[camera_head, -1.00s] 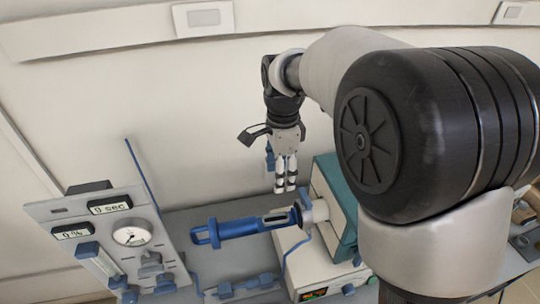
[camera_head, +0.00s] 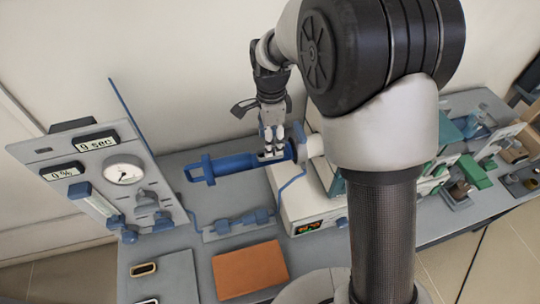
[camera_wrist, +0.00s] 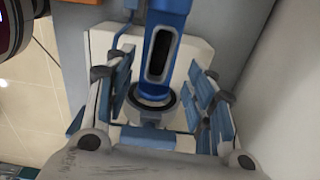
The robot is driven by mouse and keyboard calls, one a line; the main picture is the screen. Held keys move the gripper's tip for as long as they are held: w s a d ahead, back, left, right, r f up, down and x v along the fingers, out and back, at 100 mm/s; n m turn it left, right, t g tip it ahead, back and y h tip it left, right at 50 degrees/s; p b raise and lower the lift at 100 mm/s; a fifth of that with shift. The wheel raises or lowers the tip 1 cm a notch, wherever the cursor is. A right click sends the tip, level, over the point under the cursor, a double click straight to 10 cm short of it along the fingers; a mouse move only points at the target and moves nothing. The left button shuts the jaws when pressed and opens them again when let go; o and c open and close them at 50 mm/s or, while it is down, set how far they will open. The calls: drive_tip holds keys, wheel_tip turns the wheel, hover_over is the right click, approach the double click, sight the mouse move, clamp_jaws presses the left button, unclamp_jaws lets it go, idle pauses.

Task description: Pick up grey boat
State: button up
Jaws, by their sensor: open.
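A blue tube (camera_head: 235,167) lies level over the bench, its right end meeting the furnace front. It has an elongated opening on top, with something pale grey at its edge. In the wrist view the tube (camera_wrist: 166,22) runs up the middle and its opening (camera_wrist: 160,55) looks dark inside. I cannot tell whether the grey boat is in it. A small tan-rimmed dish (camera_head: 143,269) and a grey-rimmed one (camera_head: 147,300), cut by the frame edge, are at front left. My gripper (camera_head: 272,151) points down at the tube's opening, fingers apart on either side, nothing visibly held.
A panel with a dial (camera_head: 123,171) stands left of the tube. The furnace unit (camera_head: 308,206) is at the right, with blue fittings (camera_head: 240,222) in front. An orange pad (camera_head: 250,270) lies at the front. The wall is close behind.

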wheel_tip(320, 180, down, 5)
drive_tip(key=shift+a+b, duration=0.15)
drive_tip(key=shift+b, duration=0.6)
drive_tip(key=c, duration=1.1)
